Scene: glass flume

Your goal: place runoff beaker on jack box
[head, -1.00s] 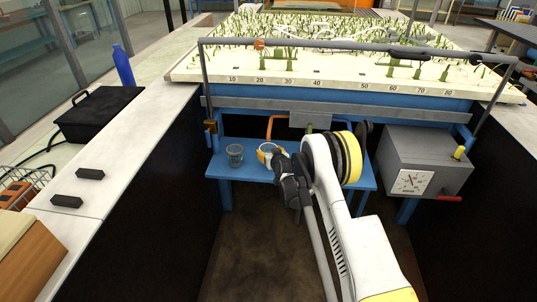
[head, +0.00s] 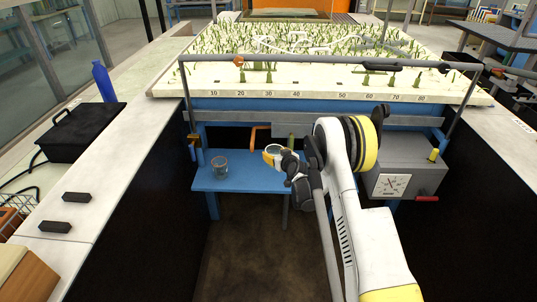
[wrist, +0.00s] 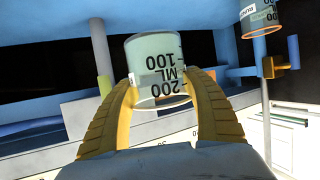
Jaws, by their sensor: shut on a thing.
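A clear beaker (head: 273,149) is held between the yellow fingers of my gripper (head: 271,157), above the blue shelf (head: 235,184) under the flume bed. In the wrist view the held beaker (wrist: 155,55) shows upside-down scale marks of 100 and 200 ML, with a yellow finger on each side; its name label is not readable. A second beaker (head: 220,166) stands on the shelf to the left; it also shows in the wrist view (wrist: 260,16). The grey jack box (head: 416,152), with a dial and red handle, is to the right beyond my arm, which partly hides it.
The flume bed (head: 300,82) with green plants is above the shelf, with a grey rail (head: 300,62) across its front. An orange bent pipe (head: 254,133) is behind the held beaker. Pale counters flank the bay; a black case (head: 80,132) sits on the left one.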

